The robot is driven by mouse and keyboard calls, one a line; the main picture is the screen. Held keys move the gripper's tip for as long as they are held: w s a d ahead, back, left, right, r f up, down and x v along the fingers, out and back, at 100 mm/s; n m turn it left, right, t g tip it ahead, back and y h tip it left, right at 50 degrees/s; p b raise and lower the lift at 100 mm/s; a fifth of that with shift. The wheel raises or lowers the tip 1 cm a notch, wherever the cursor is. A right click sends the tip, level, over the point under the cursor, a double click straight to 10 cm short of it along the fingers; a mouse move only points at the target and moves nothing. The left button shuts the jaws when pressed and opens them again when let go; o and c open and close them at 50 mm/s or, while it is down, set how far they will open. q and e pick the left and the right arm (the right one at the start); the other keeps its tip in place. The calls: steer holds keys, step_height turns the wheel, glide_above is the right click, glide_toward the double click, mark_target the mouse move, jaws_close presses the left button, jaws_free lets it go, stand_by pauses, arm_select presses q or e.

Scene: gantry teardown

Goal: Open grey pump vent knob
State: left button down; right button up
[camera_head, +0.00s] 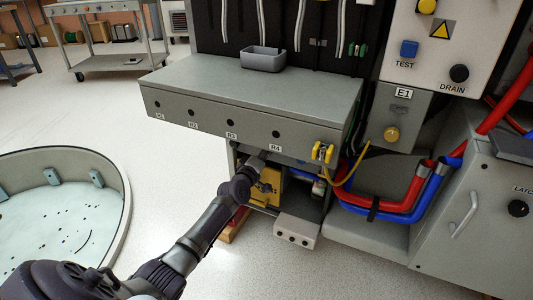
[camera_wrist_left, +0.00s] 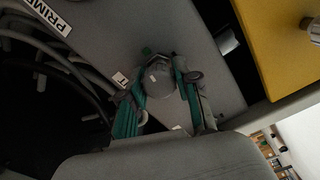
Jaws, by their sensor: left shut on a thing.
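The grey pump vent knob (camera_wrist_left: 160,80) is a round grey knob on a grey panel in the left wrist view, with a small green piece beside its upper left edge. My left gripper (camera_wrist_left: 163,72) has its teal fingers on both sides of the knob and is shut on it. In the head view my left arm reaches under the front of the grey bench, beside a yellow part (camera_head: 264,197). The knob and fingertips are hard to make out there. My right gripper is in neither view.
The grey bench (camera_head: 230,85) overhangs my left wrist, with a grey tray (camera_head: 262,59) on top. Red hoses (camera_head: 405,197) and blue hoses (camera_head: 425,205) run at the right. In the wrist view, dark hoses (camera_wrist_left: 60,55) lie left and a yellow panel (camera_wrist_left: 285,40) right.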

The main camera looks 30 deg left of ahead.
arm_select(q)
steer(key=shift+n, duration=0.8)
steer(key=shift+a, duration=0.1)
steer(key=c, duration=0.8)
jaws_free()
steer(key=shift+s, duration=0.1)
steer(key=shift+s+d+f, duration=0.1)
steer(key=shift+s+d, duration=0.1)
steer(key=shift+s, duration=0.05)
steer(key=s, duration=0.3)
steer(key=s+d, duration=0.1)
steer(key=s, duration=0.7)
steer(key=shift+s+d, duration=0.1)
steer(key=shift+d, duration=0.05)
